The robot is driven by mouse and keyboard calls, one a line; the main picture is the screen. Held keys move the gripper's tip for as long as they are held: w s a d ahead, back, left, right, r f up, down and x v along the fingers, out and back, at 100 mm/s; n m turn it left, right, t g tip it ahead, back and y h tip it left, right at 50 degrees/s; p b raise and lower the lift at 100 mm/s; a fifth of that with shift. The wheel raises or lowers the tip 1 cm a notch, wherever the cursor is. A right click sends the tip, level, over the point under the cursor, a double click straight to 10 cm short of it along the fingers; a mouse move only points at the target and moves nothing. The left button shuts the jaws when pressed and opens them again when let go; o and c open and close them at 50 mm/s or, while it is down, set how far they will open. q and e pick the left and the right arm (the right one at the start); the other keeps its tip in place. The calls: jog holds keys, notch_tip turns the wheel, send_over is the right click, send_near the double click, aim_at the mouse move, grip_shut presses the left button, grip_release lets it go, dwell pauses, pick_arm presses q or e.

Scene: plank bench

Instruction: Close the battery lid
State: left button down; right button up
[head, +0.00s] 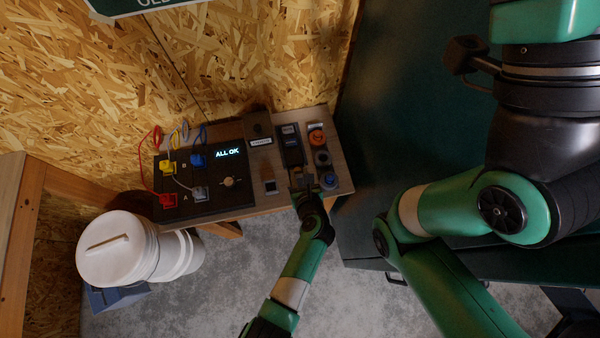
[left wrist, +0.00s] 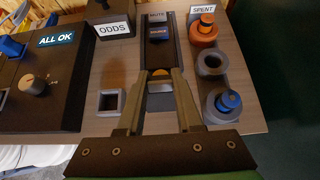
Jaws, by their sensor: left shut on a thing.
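The dark, narrow battery case (head: 290,145) stands on the bench between the label block and the row of round holders. In the left wrist view its long channel (left wrist: 168,50) runs away from me, with small labelled plates in it. I cannot tell which part is the lid. My left gripper (head: 300,180) is at the near end of this case. In the left wrist view my left gripper (left wrist: 160,76) is shut, with a small orange-yellow piece (left wrist: 160,72) showing at its fingertips. My right gripper is not in view.
A black panel (head: 220,200) with an "ALL OK" display and coloured plugs lies left. A "SPENT" rack (left wrist: 238,75) with orange and blue-topped cells stands close right. White buckets (head: 122,250) stand below.

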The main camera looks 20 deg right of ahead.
pick_arm(q)
jog(key=c, duration=0.6)
grip_release()
jog(key=shift+o, duration=0.2)
jog(key=shift+s+r+p, duration=0.2)
jog(key=shift+r+p, duration=0.05)
jog(key=shift+p, duration=0.05)
jog(key=p+v, duration=0.5)
jog(key=v, duration=0.6)
